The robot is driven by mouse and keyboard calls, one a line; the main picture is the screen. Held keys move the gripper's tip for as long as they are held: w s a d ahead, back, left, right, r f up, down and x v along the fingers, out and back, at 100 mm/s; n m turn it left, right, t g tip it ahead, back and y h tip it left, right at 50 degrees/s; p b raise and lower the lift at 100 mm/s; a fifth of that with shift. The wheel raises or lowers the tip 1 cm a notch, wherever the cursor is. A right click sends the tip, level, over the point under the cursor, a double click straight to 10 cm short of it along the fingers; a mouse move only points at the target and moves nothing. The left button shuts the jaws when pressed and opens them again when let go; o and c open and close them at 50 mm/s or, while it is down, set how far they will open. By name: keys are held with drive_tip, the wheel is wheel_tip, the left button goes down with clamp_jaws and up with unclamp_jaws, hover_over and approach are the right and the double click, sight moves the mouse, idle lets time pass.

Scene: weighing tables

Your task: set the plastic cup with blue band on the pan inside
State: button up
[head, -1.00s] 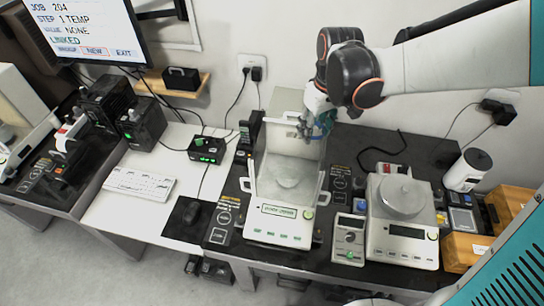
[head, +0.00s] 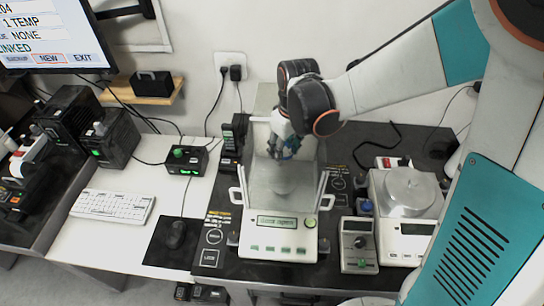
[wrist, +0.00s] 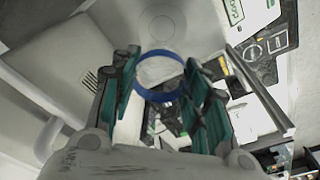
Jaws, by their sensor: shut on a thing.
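My gripper (head: 286,150) is shut on the plastic cup with blue band (wrist: 160,75). In the wrist view the cup sits between the two teal finger pads, its blue ring plain and its clear wall hard to make out. In the head view the cup is mostly lost behind the fingers. The balance (head: 278,246) with a glass draft shield stands at the middle. Its round pan (head: 284,186) lies inside the shield. My gripper is at the upper back of the shield, above the pan in the picture; the exact height gap cannot be told.
Shield handles stick out left (head: 236,196) and right (head: 330,201). A second balance with an open round pan (head: 408,190) stands to the right, a small grey device (head: 358,245) between. A keyboard (head: 112,206) and mouse (head: 176,236) lie left.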

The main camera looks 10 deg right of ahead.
wheel_tip(320, 180, down, 11)
drive_tip(key=b, duration=0.2)
drive_tip(key=shift+d+f+b, duration=0.1)
drive_tip(key=shift+f+b, duration=0.1)
drive_tip(key=shift+b, duration=0.1)
drive_tip(key=shift+f, duration=0.15)
drive_tip(key=o, duration=0.9)
drive_tip(key=shift+c, duration=0.2)
